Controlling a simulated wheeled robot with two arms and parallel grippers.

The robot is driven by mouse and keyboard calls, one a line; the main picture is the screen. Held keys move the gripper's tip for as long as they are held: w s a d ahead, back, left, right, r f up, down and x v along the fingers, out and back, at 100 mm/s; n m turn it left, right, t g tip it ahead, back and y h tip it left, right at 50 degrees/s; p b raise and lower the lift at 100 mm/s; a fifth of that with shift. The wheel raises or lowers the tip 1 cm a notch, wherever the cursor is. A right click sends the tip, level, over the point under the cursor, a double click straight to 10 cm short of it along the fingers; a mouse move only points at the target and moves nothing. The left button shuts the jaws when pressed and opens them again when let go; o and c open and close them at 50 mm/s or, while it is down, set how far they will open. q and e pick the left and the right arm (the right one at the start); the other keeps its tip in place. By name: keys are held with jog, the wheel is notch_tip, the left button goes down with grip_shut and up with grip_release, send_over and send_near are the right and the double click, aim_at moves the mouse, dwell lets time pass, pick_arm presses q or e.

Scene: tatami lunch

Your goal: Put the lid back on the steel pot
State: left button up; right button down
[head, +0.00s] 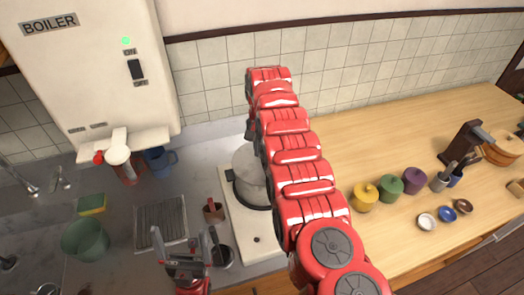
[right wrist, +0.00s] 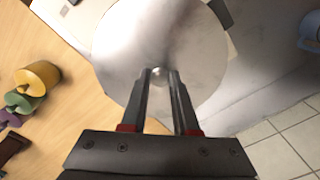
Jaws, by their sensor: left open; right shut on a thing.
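The steel pot (head: 247,168) shows in the head view as a pale grey round shape on the cooker, partly covered by my right arm. The lid (right wrist: 130,45) is a pale metal disc in the right wrist view. My right gripper (right wrist: 161,76) is shut on the lid's small round knob. The lid hides what lies beneath it, so I cannot tell whether it touches the pot. My left gripper (head: 185,238) is open and empty at the bottom, near the cooker's left side.
The white cooker (head: 241,238) stands between sink and wooden counter (head: 349,140). Yellow (head: 365,197), green (head: 389,188) and purple (head: 411,180) lidded jars stand right.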

jog(key=shift+b, duration=0.45)
dwell(0.6)
jog(key=shift+c, duration=0.6)
grip_release()
jog(key=shift+r, duration=2.3)
jog(key=shift+r+p, duration=0.7)
jog(key=shift+r, duration=0.55)
